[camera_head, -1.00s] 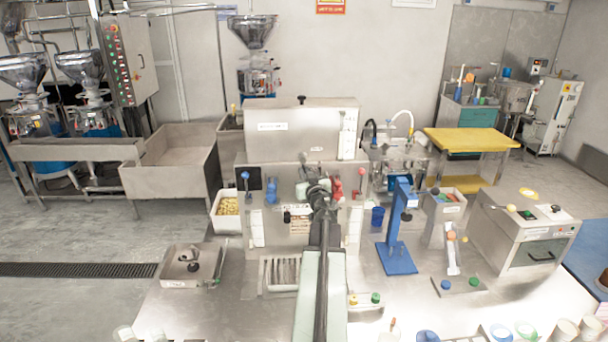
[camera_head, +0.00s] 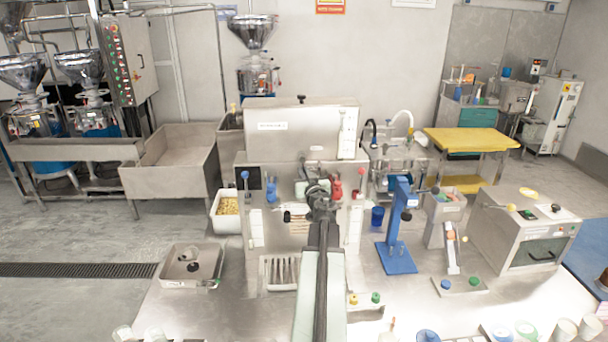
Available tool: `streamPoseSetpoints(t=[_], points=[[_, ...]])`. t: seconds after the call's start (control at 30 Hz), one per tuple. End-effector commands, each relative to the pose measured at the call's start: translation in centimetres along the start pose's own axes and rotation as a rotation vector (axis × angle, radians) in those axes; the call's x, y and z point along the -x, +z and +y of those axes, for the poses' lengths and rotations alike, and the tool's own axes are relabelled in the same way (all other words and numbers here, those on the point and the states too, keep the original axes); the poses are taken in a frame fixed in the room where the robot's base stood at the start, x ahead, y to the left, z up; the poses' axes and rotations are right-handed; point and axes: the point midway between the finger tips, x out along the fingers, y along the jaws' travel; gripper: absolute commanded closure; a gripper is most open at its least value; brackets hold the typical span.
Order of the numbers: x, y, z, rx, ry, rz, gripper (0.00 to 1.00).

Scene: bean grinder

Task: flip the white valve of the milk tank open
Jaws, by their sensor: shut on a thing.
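The steel machine (camera_head: 280,212) with several levers and taps stands in the middle of the table, with a steel tank (camera_head: 285,143) behind and above its front. My gripper (camera_head: 318,190) is at the front between these two handles. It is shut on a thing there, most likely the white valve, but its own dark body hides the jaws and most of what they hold. How far the valve is turned cannot be told.
A blue stand (camera_head: 398,257) and a blue cup (camera_head: 377,217) are right of the machine. A steel tray (camera_head: 170,281) lies at left, and a white bin of yellow pieces (camera_head: 226,222) stands beside the machine. Small yellow and green knobs (camera_head: 364,298) are near my arm.

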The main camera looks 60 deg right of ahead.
Motion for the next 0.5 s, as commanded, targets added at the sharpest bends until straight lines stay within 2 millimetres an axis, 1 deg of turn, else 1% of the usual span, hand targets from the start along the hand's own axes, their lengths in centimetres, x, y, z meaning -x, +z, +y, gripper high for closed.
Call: streamPoseSetpoints(t=[0.03, 0.07, 0.1, 0.13, 0.4, 0.5], points=[[0.01, 0.00, -0.04, -0.001, -0.001, 0.000, 1.00], [0.01, 0.00, -0.04, -0.001, -0.001, 0.000, 0.83], [0.01, 0.00, -0.05, -0.001, -0.001, 0.000, 0.72], [0.00, 0.00, -0.05, -0.001, -0.001, 0.000, 0.69], [0.01, 0.00, -0.08, 0.000, -0.001, 0.000, 0.69], [0.45, 0.00, -0.10, 0.000, -0.001, 0.000, 0.69]])
